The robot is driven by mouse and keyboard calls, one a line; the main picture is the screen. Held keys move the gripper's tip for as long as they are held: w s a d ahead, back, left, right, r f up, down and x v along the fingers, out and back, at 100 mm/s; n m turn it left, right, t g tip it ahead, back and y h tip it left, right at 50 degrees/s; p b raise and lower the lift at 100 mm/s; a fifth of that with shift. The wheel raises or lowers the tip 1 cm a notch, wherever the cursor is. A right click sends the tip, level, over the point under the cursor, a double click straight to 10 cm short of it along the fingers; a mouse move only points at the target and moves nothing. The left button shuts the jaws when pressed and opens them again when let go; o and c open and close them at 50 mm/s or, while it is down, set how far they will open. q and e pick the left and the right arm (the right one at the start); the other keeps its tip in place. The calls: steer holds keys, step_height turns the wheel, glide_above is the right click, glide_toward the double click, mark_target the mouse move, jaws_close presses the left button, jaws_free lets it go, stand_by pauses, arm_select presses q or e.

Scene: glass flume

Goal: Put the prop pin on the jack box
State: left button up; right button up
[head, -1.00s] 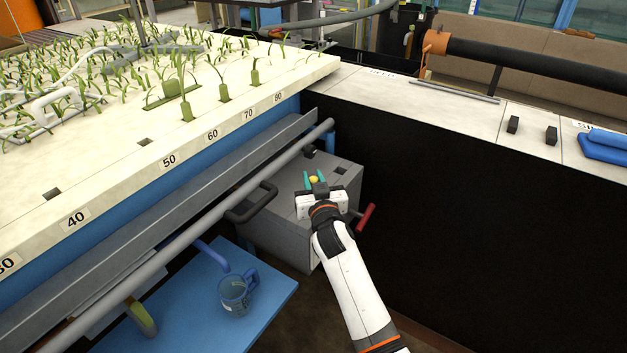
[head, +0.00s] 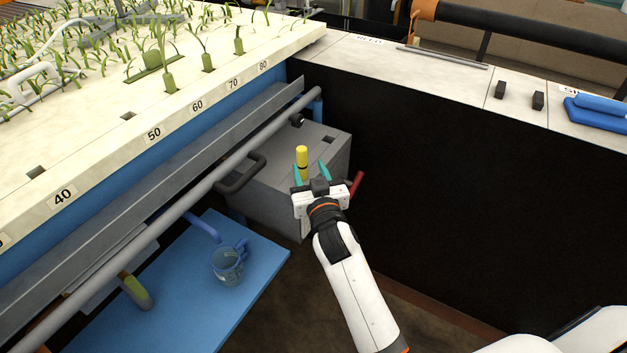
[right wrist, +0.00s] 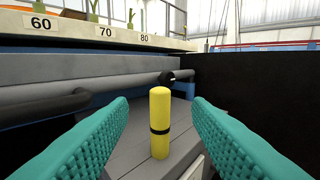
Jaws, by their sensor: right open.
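The prop pin (head: 302,158) is yellow with a black band. It stands upright on the top of the grey jack box (head: 270,185), near its front edge. My right gripper (head: 311,170) is open, on the near side of the pin. In the right wrist view, the pin (right wrist: 160,118) stands clear between the two teal fingers (right wrist: 160,125) and touches neither. The box top (right wrist: 136,145) shows under the pin's base. My left gripper is not in view.
A grey rail (head: 190,200) and a dark handle (head: 243,174) lie left of the box. A red handle (head: 356,184) sticks out at its right. A black wall (head: 440,190) closes the right side.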

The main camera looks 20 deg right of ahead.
steer(key=s+a+f+n+g+y, duration=0.1)
steer(key=s+f+g, duration=0.35)
steer(key=f, duration=0.85)
steer(key=s+a+f+n+g+y, duration=0.1)
steer(key=s+f, duration=0.6)
steer(key=f, duration=0.6)
steer(key=s+a+f+n+g+y, duration=0.1)
steer(key=s+a+f+g, duration=0.15)
steer(key=s+f, duration=0.65)
steer(key=s+d+f+g, duration=0.2)
steer(key=s+f+g, duration=0.1)
steer(key=s+f, duration=0.4)
steer(key=s+d+f+g, duration=0.3)
steer(key=s+f, duration=0.4)
steer(key=s, duration=0.6)
steer(key=s+d+f+g, duration=0.2)
steer(key=s+d+f, duration=0.1)
steer(key=s+f, duration=0.4)
steer(key=s, duration=0.3)
steer(key=shift+n+g+h, duration=0.4)
steer(key=shift+w+a, duration=0.1)
